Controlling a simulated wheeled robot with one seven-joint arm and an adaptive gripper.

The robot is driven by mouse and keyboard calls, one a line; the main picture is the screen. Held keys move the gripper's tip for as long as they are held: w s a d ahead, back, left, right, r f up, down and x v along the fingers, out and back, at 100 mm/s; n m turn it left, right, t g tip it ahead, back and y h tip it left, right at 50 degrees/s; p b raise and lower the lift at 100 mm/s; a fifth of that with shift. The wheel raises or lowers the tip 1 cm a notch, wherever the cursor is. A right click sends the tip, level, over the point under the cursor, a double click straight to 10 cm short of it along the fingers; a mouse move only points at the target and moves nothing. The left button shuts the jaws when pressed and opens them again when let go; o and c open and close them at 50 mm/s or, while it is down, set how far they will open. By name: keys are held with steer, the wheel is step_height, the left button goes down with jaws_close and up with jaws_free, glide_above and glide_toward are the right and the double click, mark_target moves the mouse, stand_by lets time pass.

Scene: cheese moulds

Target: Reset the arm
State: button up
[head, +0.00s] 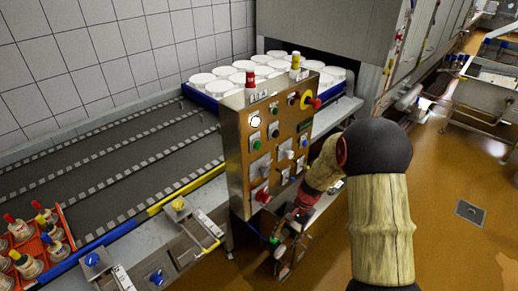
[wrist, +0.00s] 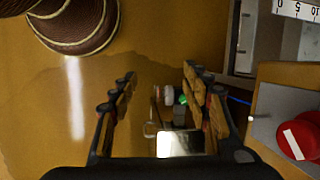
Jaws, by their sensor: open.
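My arm bends down in front of the lower right of the steel control panel (head: 262,165) in the head view. My gripper (head: 282,258) hangs low beside the panel and is small and partly unclear there. In the wrist view my gripper (wrist: 158,82) has its two fingers wide apart, with nothing held between them. Beyond the fingers I see the brown floor (wrist: 150,30) and some small blurred parts, one of them green (wrist: 183,99).
A conveyor (head: 120,165) runs along the tiled wall. A blue tray (head: 197,97) of white moulds stands behind the panel. An orange crate (head: 70,232) of bottles is at lower left. A red knob (wrist: 299,140) is close on the right. Floor (head: 450,225) at right is open.

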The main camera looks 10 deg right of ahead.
steer(key=s+r+n+g, duration=0.1)
steer(key=s+r+n, duration=0.15)
steer(key=s, duration=0.45)
steer(key=s+r+n+t+h, duration=0.1)
steer(key=s+r, duration=0.4)
steer(key=r, duration=0.5)
steer(key=s+r+n+t+h, duration=0.1)
steer(key=s+r+n+t, duration=0.2)
steer(key=s+r, duration=0.3)
steer(key=s+r+n+t+h, duration=0.1)
steer(key=s+r+n+t, duration=0.2)
steer(key=r, duration=1.2)
steer(key=s, duration=0.3)
steer(key=shift+s+a+t, duration=0.15)
steer(key=shift+a+t, duration=0.1)
steer(key=shift+t, duration=0.05)
steer(key=shift+o, duration=1)
